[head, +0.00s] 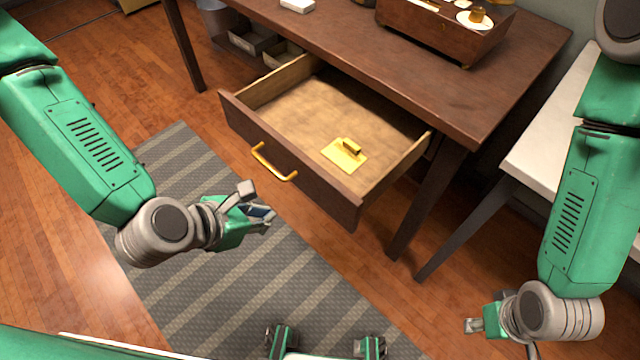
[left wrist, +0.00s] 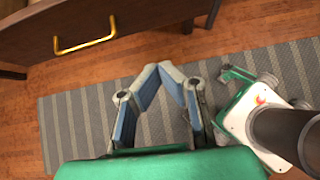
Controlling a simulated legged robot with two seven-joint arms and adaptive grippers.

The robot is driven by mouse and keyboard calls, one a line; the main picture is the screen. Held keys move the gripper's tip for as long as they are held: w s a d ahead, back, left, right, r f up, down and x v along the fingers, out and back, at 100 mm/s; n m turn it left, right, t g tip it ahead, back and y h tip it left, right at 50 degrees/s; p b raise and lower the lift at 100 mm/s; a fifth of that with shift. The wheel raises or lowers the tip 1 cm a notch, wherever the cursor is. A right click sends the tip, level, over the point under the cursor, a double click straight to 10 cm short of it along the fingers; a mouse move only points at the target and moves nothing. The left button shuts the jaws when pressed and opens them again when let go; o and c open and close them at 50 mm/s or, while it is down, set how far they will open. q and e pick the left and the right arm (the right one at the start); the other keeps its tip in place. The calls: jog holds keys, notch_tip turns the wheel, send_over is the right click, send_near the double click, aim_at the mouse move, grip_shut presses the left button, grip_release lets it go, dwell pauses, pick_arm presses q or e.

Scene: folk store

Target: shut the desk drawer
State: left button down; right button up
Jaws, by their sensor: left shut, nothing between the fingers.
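The desk drawer (head: 297,165) is pulled far out of the dark wooden desk (head: 440,70) in the head view. Its brass handle (head: 272,163) is on the dark front panel, and the handle also shows in the left wrist view (left wrist: 85,45). A yellow object with a raised block (head: 345,154) lies on the drawer's floor. My left gripper (head: 266,212) is in front of the drawer and below the handle, apart from both. Its fingertips meet in the left wrist view (left wrist: 166,68) with nothing between them. My right gripper (head: 472,325) is at the lower right, small and partly hidden.
A wooden box (head: 440,30) and a white item (head: 297,5) are on the desktop. A white table (head: 550,125) stands to the right of the desk. A grey striped rug (head: 200,270) covers the floor before the drawer. Grey bins (head: 250,40) are under the desk.

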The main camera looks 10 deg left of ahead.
aim_at(320, 195)
pick_arm(q)
jog(key=x, duration=0.4)
jog(key=w+r+x, duration=0.1)
jog(key=x, duration=0.3)
jog(key=d+r+x, duration=0.1)
jog(key=x, duration=0.3)
jog(key=shift+w+d, duration=0.15)
jog(key=shift+w, duration=0.15)
jog(key=shift+w+d, duration=0.35)
jog(key=shift+d, duration=0.3)
pick_arm(e)
jog(key=shift+d+f, duration=0.2)
jog(key=shift+d, duration=0.25)
